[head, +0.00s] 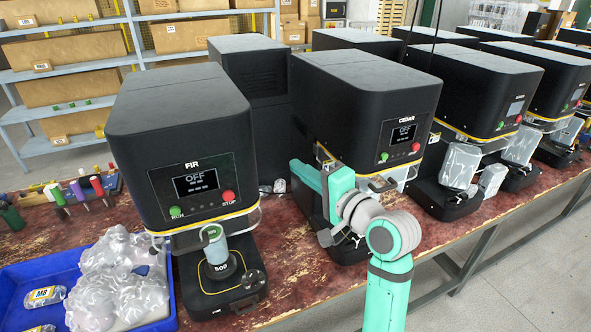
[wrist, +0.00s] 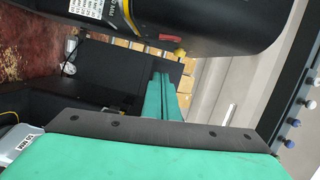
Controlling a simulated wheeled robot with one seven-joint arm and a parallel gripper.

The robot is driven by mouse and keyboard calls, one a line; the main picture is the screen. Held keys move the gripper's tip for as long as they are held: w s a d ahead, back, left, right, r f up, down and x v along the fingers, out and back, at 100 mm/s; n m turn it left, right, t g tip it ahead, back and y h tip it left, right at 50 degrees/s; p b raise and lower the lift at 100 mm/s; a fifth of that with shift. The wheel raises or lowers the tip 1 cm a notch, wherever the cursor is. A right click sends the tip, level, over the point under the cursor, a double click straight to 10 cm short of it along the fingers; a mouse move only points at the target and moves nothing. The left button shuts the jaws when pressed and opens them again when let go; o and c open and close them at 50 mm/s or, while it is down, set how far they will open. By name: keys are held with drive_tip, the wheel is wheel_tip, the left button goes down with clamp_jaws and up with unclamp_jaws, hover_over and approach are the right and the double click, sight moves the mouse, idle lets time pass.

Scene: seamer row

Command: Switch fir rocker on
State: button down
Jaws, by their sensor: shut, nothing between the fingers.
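The black FIR machine (head: 185,120) stands at the left in the head view; its display (head: 195,182) reads OFF. Its side rocker does not show there. In the wrist view a dark housing (wrist: 225,25), which seems to be the FIR machine, fills the top, with a small red and yellow part (wrist: 171,39) on it. I cannot tell for sure that this is the rocker or how it is set. My gripper (head: 303,175) is between FIR and CEDAR. Its teal fingers (wrist: 164,85) are shut and empty, apart from the red part in the wrist view.
The CEDAR machine (head: 368,90) stands close on the right of my gripper, leaving a narrow gap. A blue tray (head: 30,272) with bagged goods is at the left. A canister (head: 214,248) stands under FIR. More machines line the right.

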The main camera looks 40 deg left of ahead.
drive_tip(key=s+a, duration=0.1)
drive_tip(key=a, duration=0.8)
drive_tip(key=shift+s+a+f, duration=0.15)
drive_tip(key=shift+s+f, duration=0.2)
drive_tip(key=shift+f, duration=0.05)
